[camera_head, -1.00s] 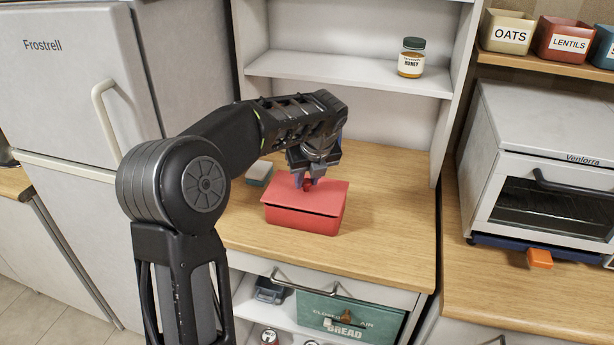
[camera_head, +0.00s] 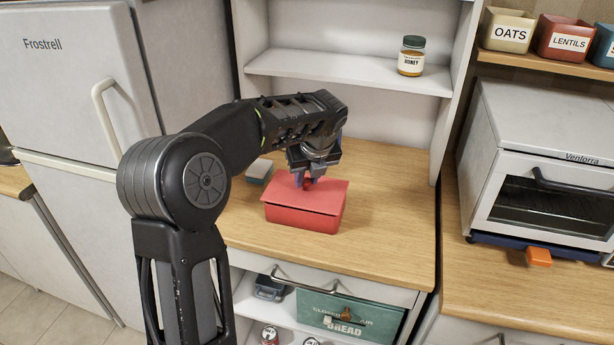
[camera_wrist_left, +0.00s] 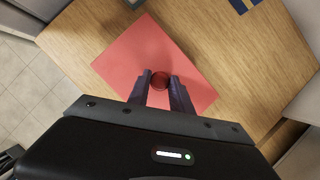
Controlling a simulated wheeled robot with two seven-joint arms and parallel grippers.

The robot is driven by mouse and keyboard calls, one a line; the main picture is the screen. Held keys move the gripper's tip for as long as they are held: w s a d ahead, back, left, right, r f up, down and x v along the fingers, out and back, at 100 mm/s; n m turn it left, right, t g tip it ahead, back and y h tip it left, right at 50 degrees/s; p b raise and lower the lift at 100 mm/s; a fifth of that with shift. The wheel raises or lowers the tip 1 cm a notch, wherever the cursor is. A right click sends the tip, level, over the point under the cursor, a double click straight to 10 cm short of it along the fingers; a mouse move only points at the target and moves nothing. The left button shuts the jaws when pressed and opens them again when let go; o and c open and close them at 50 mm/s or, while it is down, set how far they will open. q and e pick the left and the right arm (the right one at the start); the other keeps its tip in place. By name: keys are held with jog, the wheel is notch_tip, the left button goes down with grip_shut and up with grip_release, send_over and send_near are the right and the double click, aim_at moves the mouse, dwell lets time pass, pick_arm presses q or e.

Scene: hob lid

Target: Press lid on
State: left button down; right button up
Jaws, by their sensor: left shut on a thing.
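A red box (camera_head: 300,217) stands on the wooden counter. Its flat red lid (camera_head: 325,196) lies over the box's top; I cannot tell whether it sits fully flush. The lid also shows in the left wrist view (camera_wrist_left: 130,61), with a round dark red knob (camera_wrist_left: 160,80) in its middle. My left gripper (camera_head: 307,182) points down over the lid, shut on the knob. In the left wrist view its two fingers (camera_wrist_left: 161,84) stand on either side of the knob. My right gripper is not in view.
A sponge (camera_head: 259,171) lies on the wooden counter (camera_head: 390,235) behind the box at left. A honey jar (camera_head: 411,57) stands on the shelf above. A toaster oven (camera_head: 545,165) stands on the right counter. Counter space right of the box is clear.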

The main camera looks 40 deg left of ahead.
pick_arm(q)
jog(key=shift+f+p, duration=0.25)
jog(key=shift+p, duration=0.7)
dwell(2.5)
jog(key=c, duration=0.6)
grip_release()
dwell(0.4)
notch_tip(320, 180, up, 7)
jog(key=p, duration=0.7)
dwell(0.4)
grip_shut()
dwell(0.6)
